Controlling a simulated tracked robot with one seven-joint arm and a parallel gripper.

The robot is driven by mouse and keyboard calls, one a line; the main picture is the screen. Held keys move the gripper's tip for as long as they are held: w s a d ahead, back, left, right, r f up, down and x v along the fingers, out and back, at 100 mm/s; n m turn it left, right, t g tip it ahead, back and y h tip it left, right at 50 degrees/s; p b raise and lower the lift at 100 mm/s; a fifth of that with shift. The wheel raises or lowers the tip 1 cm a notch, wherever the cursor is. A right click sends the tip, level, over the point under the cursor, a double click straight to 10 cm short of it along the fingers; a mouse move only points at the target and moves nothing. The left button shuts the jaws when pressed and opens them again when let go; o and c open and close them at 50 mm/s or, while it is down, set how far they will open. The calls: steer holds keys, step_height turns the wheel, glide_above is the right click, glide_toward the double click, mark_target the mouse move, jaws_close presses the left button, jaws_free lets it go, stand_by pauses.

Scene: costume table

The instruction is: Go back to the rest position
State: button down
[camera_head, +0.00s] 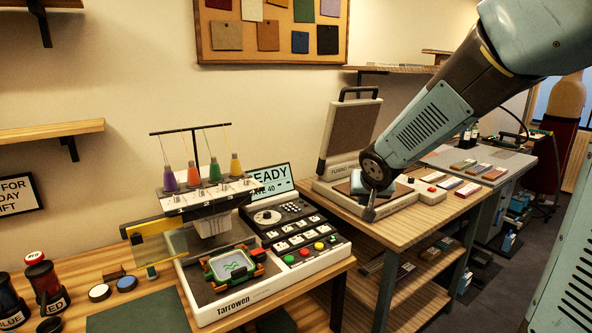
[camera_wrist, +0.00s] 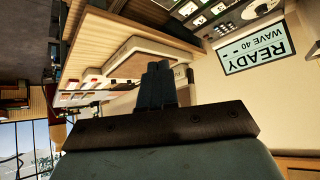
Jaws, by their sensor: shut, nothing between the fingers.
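My gripper (camera_head: 369,213) hangs at the end of my arm over the right-hand table, in front of the open press (camera_head: 343,150). In the wrist view, the two dark fingers of my gripper (camera_wrist: 161,78) lie together with nothing between them. The embroidery machine (camera_head: 205,306) marked Tarrowen stands on the left-hand table, apart from my gripper. A green and orange hoop (camera_head: 234,266) with a pale patch lies on its bed. My arm hides part of the press base.
A READY sign (camera_head: 265,182) stands behind the machine's control panel (camera_head: 288,222); the sign also shows in the wrist view (camera_wrist: 257,47). Red and blue stamps or pots (camera_head: 42,280) stand at the far left. A pinboard (camera_head: 270,38) hangs above. Grey worktable (camera_head: 477,160) stands at the right.

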steer(key=s+d+r+g, duration=0.1)
steer(key=s+d+r, duration=0.2)
steer(key=s, duration=1)
steer(key=s+d+r+n+g, duration=0.1)
steer(key=s+d+r, duration=0.2)
steer(key=s, duration=1)
steer(key=shift+r+g, duration=0.4)
steer(key=shift+r, duration=0.35)
